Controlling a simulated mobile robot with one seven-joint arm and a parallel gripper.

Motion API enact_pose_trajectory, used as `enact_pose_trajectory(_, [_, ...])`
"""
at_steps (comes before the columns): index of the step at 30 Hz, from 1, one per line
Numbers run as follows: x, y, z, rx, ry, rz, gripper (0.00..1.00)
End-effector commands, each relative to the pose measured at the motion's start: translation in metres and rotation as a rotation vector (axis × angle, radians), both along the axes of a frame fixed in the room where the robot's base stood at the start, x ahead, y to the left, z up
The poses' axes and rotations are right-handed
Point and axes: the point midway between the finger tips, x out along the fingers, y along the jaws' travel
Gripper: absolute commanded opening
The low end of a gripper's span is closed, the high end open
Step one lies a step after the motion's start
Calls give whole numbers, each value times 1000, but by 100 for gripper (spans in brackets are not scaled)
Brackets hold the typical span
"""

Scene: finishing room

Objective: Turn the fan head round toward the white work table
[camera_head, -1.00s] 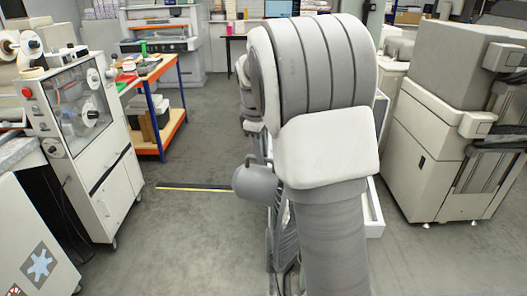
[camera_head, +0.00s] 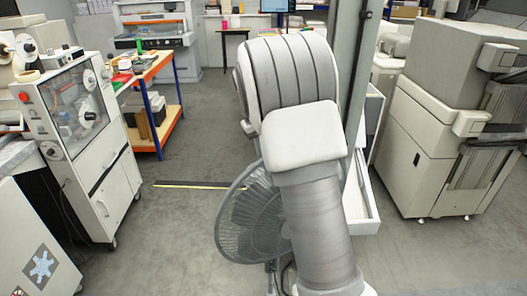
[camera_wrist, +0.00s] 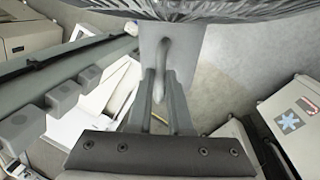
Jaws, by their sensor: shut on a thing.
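The fan head (camera_head: 232,226), a round grey wire cage, shows at the left of my arm in the head view, its right part hidden behind the arm. The edge of its cage also crosses the top of the wrist view (camera_wrist: 205,10). My gripper (camera_wrist: 160,78) is shut on a slim grey handle (camera_wrist: 165,55) just below the cage. My arm hides the gripper in the head view. I cannot tell surely which piece is the white work table; a light-topped table (camera_head: 233,29) stands at the back.
A white cabinet machine (camera_head: 85,130) stands at the left, with an orange-and-blue bench (camera_head: 160,115) behind it. A large beige machine (camera_head: 440,140) stands at the right. A grey post (camera_head: 360,80) and white tray-like frame (camera_head: 372,212) are close right of my arm.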

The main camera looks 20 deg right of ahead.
Motion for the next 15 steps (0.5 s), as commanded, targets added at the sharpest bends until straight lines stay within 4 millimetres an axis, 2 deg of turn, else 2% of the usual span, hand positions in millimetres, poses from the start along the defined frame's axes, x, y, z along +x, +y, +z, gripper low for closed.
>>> enact_pose_trajectory(6, [2, -11, 3, -5, -4, -193, 0])
enact_pose_trajectory(15, [2, -19, 3, -5, -7, -380, 0])
